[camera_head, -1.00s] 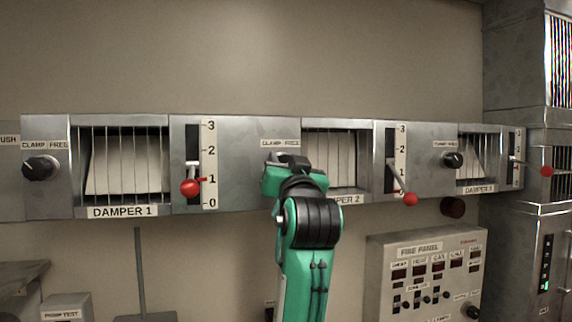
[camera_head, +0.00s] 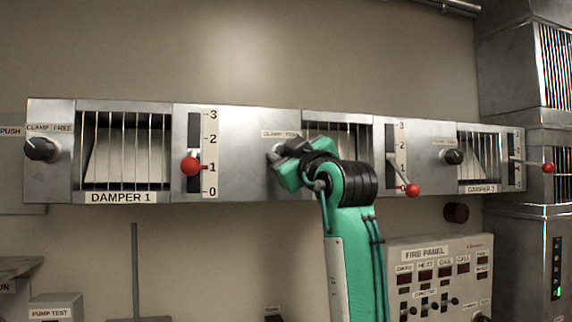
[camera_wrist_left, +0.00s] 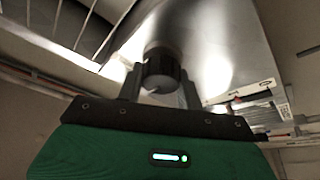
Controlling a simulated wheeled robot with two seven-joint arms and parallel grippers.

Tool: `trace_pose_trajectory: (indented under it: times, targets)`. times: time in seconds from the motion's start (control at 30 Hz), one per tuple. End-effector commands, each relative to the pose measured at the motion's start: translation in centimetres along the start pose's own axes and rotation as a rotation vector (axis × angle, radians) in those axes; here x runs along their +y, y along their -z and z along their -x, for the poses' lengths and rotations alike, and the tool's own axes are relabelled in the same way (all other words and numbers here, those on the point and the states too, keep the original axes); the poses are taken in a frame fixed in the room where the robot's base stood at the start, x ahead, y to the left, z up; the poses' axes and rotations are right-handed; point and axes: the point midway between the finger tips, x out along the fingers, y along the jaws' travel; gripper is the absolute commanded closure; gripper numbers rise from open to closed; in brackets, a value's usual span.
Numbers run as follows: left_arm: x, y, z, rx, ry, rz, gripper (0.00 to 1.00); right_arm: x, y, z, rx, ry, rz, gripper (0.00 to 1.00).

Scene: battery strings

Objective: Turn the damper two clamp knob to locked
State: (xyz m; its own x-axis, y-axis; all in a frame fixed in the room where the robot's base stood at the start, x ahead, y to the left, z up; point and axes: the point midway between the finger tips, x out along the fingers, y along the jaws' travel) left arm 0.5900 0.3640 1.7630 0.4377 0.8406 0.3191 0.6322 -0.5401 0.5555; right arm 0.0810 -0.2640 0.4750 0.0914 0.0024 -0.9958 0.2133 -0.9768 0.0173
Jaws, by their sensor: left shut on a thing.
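The damper two clamp knob (camera_wrist_left: 161,68) is a dark round knob with a light mark on its rim, seen in the left wrist view. My left gripper (camera_wrist_left: 160,82) has one finger on each side of it and is shut on it. In the head view my left gripper (camera_head: 284,154) is at the panel, tilted, just below the clamp label (camera_head: 280,134), and largely hides the knob. The label's right part is hard to read. The panel runs slanted in the wrist view, so the gripper is rolled against it. My right gripper is not in view.
Right of the knob are the damper 2 grille (camera_head: 345,127) and its red-ball lever (camera_head: 412,190). The damper 1 lever (camera_head: 191,166) is to the left. The damper 3 knob (camera_head: 454,157) and fire panel (camera_head: 440,250) are to the right. The wall above is clear.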

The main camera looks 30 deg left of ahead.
Motion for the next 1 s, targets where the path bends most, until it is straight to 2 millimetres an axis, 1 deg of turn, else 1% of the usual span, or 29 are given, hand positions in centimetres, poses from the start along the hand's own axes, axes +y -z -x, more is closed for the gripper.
trace_pose_trajectory:
  times: [0.03,0.2,0.6,0.8,1.0]
  targets:
    - [-0.06,-0.21,0.08,-0.003,0.017,0.041,0.86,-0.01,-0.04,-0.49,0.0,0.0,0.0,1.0]
    - [-0.08,-0.08,0.04,-0.001,0.08,0.19,0.86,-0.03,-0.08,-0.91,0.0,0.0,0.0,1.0]
    - [-0.14,-0.02,-0.02,-0.002,0.215,0.516,0.86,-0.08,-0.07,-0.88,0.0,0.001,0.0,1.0]
    - [-0.19,-0.06,-0.02,-0.001,0.264,0.632,0.86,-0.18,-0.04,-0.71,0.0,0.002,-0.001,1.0]
    - [-0.25,-0.12,0.0,-0.002,0.293,0.704,0.86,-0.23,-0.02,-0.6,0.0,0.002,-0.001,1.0]
